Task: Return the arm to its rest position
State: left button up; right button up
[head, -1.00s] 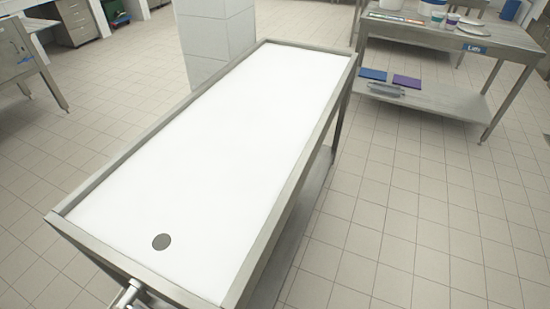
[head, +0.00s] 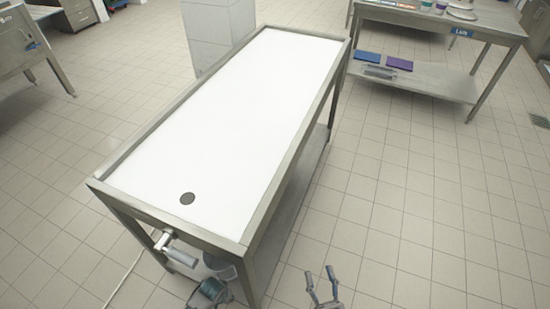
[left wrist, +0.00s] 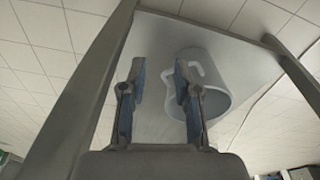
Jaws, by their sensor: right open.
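My right gripper (head: 320,279) is open and empty at the bottom of the head view, over the tiled floor, right of the table. My left gripper (head: 210,291) shows partly at the bottom, in front of the table's near end. In the left wrist view its two fingers (left wrist: 158,68) are apart with nothing clearly between them. A grey mug (left wrist: 208,82) with a handle is just beyond the right finger, which overlaps it; I cannot tell if they touch. It seems to be the grey cup (head: 220,267) below the table's near edge in the head view.
A second table (head: 440,20) with dishes stands at the back right. The floor to the right is clear.

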notch_tip(320, 180, down, 15)
jog(key=s+d+g+h+p, duration=0.2)
jog(key=g+p, duration=0.6)
jog(key=g, duration=0.1)
pick_arm(q)
jog(key=s+a+r+p, duration=0.1)
jog(key=s+r+p, duration=0.1)
jog(key=s, duration=1.1)
jog(key=s+a+r+p, duration=0.1)
jog(key=s+p, duration=0.4)
jog(key=s, duration=0.8)
jog(key=shift+a+r, duration=0.25)
jog(key=shift+r, duration=0.45)
pick_arm(e)
jog(key=s+d+f+g+h, duration=0.1)
jog(key=s+d+f+g, duration=0.2)
jog(key=s, duration=0.8)
jog(key=s+d+f+g+h, duration=0.2)
jog(key=s+d+f+g, duration=0.2)
jog(key=s+f+g, duration=0.3)
jog(key=s+f, duration=0.4)
jog(key=shift+d+g, duration=0.15)
jog(key=shift+g, duration=0.25)
jog(key=shift+f, duration=0.1)
